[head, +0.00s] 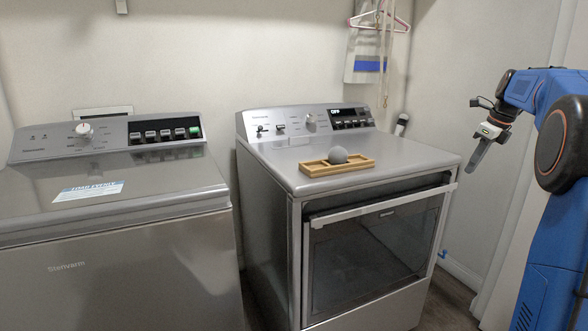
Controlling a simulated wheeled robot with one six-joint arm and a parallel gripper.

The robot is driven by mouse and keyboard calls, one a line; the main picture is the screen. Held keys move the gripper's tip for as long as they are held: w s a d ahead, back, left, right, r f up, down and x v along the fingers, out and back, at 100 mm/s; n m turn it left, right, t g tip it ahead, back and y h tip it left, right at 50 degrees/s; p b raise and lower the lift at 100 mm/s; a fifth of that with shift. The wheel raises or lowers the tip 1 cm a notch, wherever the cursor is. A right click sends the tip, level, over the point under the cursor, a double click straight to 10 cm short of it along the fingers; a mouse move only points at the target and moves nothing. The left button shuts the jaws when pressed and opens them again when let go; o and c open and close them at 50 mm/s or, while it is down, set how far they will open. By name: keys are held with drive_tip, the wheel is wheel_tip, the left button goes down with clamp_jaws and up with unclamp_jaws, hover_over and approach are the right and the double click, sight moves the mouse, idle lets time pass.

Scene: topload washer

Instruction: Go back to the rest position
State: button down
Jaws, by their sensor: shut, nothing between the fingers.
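My gripper (478,154) hangs from my blue arm at the right side of the head view. It points down and is shut and empty. It is to the right of the front-loading dryer (380,265), apart from it and a little above the height of its top. The topload washer (130,270) stands at the left with its lid (150,180) down. Nothing touches my gripper.
A pink hanger (379,20) and a bag (366,67) hang on the back wall. A narrow gap separates the machines. The space around my gripper looks clear.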

drive_tip(key=s+a+f+n, duration=0.3)
drive_tip(key=s+a+n, duration=1.2)
drive_tip(key=s+a, duration=0.55)
drive_tip(key=s+a+f+n, duration=0.5)
drive_tip(key=s+f+n, duration=0.2)
drive_tip(key=s, duration=0.3)
drive_tip(key=s+a+f+n+t+h, duration=0.1)
drive_tip(key=s+a+f+n, duration=0.5)
drive_tip(key=s, duration=0.5)
wheel_tip(320, 180, down, 3)
drive_tip(key=shift+a+f+n, duration=0.15)
drive_tip(key=shift+a+n, duration=0.05)
drive_tip(key=shift+n, duration=0.8)
